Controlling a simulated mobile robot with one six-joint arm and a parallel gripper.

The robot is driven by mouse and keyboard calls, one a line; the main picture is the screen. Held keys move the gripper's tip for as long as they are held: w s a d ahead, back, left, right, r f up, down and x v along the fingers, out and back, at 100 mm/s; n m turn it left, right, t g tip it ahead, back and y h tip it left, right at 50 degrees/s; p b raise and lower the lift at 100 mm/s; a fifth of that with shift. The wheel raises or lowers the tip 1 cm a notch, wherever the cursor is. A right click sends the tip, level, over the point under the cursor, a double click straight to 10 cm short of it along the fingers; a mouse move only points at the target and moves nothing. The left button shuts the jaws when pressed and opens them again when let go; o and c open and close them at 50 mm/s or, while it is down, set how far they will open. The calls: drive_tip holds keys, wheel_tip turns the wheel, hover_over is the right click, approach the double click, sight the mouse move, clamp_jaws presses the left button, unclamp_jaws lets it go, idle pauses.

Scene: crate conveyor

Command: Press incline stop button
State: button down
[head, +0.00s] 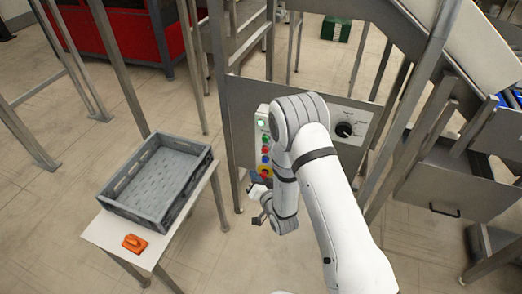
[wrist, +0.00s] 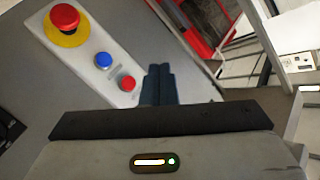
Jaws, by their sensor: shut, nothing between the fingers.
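A light grey control box (head: 264,131) is mounted on the machine frame in the head view, partly hidden by my arm. In the wrist view its panel (wrist: 82,52) carries a large red mushroom button on a yellow ring (wrist: 65,18), a blue button (wrist: 103,60) and a small red button (wrist: 127,84). No label naming the incline stop button can be read. My gripper (wrist: 158,70) is shut and empty, its dark fingers just right of the small red button. I cannot tell whether they touch the panel.
A black dial (head: 344,129) is on the plate right of the box. A grey crate (head: 121,211) and an orange object (head: 134,243) are on a small table at left. Steel legs and a sloped conveyor (head: 470,35) surround the panel.

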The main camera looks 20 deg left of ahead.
sight(265, 150)
drive_tip(key=shift+w+d, duration=0.2)
drive_tip(key=shift+w, duration=2)
drive_tip(key=shift+w+d, duration=0.2)
drive_tip(key=shift+w, duration=1.95)
drive_tip(key=shift+w+b, duration=0.15)
drive_tip(key=shift+b, duration=0.4)
drive_tip(key=shift+w+b, duration=0.7)
drive_tip(key=shift+s+b, duration=0.3)
drive_tip(key=shift+s, duration=0.6)
